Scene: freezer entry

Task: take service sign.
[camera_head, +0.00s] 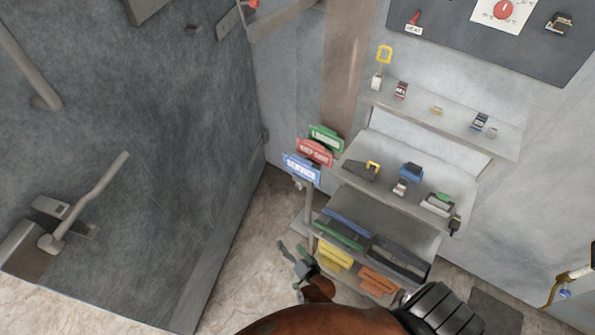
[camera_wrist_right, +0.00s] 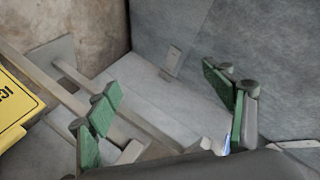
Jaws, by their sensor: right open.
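The blue service sign (camera_head: 301,168) hangs at the front of a stack of signs, below a red sign (camera_head: 315,152) and a green sign (camera_head: 326,138), at the left side of the shelf rack. My right gripper (camera_head: 291,252) is below the service sign in the head view, over the floor left of the lower shelves, apart from the sign. In the right wrist view its green-padded fingers (camera_wrist_right: 165,112) are wide apart with nothing held between them. A small blue sliver (camera_wrist_right: 226,146) shows by the right finger; I cannot tell what it is. My left gripper is not in view.
A shelf rack (camera_head: 385,205) carries small items, with yellow (camera_head: 335,256) and orange (camera_head: 379,281) signs low down. A yellow sign (camera_wrist_right: 14,108) shows at the wrist view's left edge. A large grey door (camera_head: 150,130) with a handle (camera_head: 92,195) stands at left.

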